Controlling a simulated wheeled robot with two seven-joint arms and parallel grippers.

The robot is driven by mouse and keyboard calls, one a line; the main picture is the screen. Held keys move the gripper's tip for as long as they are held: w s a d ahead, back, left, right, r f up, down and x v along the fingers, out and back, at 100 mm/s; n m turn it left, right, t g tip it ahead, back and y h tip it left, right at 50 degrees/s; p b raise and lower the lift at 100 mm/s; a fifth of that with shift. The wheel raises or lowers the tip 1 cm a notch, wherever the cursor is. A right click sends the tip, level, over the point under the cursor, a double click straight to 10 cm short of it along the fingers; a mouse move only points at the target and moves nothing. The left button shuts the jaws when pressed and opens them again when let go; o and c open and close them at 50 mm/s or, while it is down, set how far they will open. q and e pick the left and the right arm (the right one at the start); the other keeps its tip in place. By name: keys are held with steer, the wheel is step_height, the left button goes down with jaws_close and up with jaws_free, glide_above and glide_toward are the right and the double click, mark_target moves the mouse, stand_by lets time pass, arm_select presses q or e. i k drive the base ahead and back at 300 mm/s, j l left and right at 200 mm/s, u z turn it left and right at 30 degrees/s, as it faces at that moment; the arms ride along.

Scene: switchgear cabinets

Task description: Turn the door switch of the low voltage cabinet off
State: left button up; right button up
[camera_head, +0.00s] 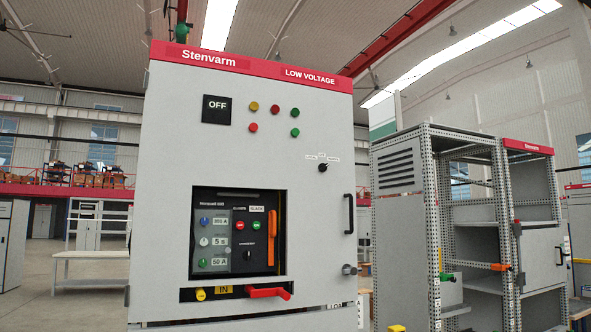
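The low voltage cabinet (165,150) stands in front of me, grey with a red top band. Its door looks closed. A small black rotary knob (323,168) sits on the upper right of the door, with small white labels around it too small to read. A black panel (216,110) at the upper left reads OFF. A black vertical handle (349,213) is on the right edge, with a grey metal knob or latch (349,269) below it. I cannot tell which way the rotary knob points. Neither of my grippers is in view.
A breaker unit (235,235) with an orange lever (272,238) shows in the door's cutout. A red handle (268,293) sticks out below it. Several coloured lamps are near the top. An open-frame cabinet (431,230) stands at the right, a white table (90,255) at the left.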

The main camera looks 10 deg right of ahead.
mark_target(323, 167)
steer(key=i+l+u, duration=0.1)
steer(key=l, duration=0.35)
steer(key=i+l+u, duration=0.1)
steer(key=l, duration=0.35)
steer(key=i+l+u, duration=0.1)
steer(key=i+l, duration=0.15)
steer(key=l, duration=0.25)
steer(key=i+l+u, duration=0.1)
steer(key=l, duration=0.35)
steer(key=i+l+u, duration=0.1)
steer(key=l, duration=0.4)
